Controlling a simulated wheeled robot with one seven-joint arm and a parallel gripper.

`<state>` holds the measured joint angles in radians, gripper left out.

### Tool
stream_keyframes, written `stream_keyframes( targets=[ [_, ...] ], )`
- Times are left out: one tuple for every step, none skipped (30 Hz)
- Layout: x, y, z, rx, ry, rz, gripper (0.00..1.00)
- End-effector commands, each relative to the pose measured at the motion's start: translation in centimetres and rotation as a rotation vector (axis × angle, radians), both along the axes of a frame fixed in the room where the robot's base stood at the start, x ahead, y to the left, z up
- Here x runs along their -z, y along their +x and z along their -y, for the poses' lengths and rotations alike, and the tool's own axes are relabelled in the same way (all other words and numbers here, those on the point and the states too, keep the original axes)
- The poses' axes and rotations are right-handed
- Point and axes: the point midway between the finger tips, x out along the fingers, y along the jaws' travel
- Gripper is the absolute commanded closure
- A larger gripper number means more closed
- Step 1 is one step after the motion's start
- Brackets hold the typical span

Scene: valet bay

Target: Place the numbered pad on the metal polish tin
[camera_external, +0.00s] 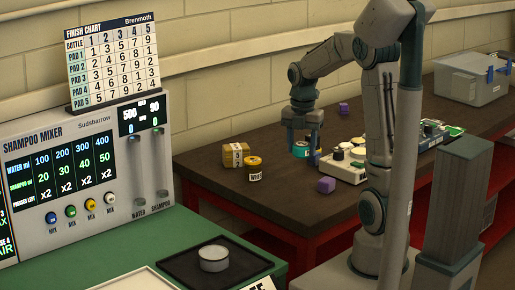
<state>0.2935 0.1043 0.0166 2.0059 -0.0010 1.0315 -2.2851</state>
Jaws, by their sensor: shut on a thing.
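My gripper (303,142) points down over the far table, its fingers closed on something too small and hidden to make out. A short teal tin (301,151) with a pale label is right at the fingertips; I cannot tell whether they touch it. A yellow tin (255,174) with a white label stands to the left on the same table. No lettering is readable, so I cannot tell which is the metal polish tin. Several round pale and dark pads (343,153) sit on a white board (344,172) just right of my gripper; their numbers are not readable.
The brown table (222,170) also holds a tan box (236,154), purple blocks (326,185), a small blue thing (314,160) and a grey bin (472,80). The shampoo mixer (85,175) and a black tray (190,258) with a white round tin (213,258) are at the near left.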

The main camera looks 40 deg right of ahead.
Motion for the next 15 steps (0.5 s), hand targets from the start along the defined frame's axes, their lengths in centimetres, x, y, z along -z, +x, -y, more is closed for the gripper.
stream_keyframes(
  targets=[
    [0.4, 0.4, -2.4, -0.077, 0.000, 0.000, 0.72],
    [0.5, 0.5, -3.6, -0.119, 0.001, -0.001, 0.72],
    [0.8, 0.6, -5.2, -0.173, 0.000, -0.002, 0.72],
    [1.0, 0.6, -6.4, -0.215, 0.000, -0.002, 0.72],
    [1.1, 0.6, -7.6, -0.256, 0.000, -0.002, 0.72],
    [1.3, 0.5, -9.2, -0.311, 0.000, -0.001, 0.72],
    [1.5, 0.4, -10.4, -0.353, 0.000, -0.001, 0.72],
    [1.7, 0.3, -11.6, -0.394, -0.001, -0.001, 0.72],
    [1.9, 0.0, -13.2, -0.448, 0.000, -0.002, 0.72],
    [2.0, -0.2, -14.3, -0.489, -0.001, -0.002, 0.72],
    [2.2, -0.4, -15.5, -0.529, -0.001, -0.001, 0.72],
    [2.4, -0.8, -16.9, -0.580, -0.001, -0.001, 0.72],
    [2.5, -1.1, -17.9, -0.619, -0.002, -0.001, 0.72],
    [2.7, -1.4, -18.9, -0.654, -0.002, -0.001, 0.72],
    [2.8, -1.8, -20.0, -0.697, -0.002, -0.001, 0.72]
  ],
)
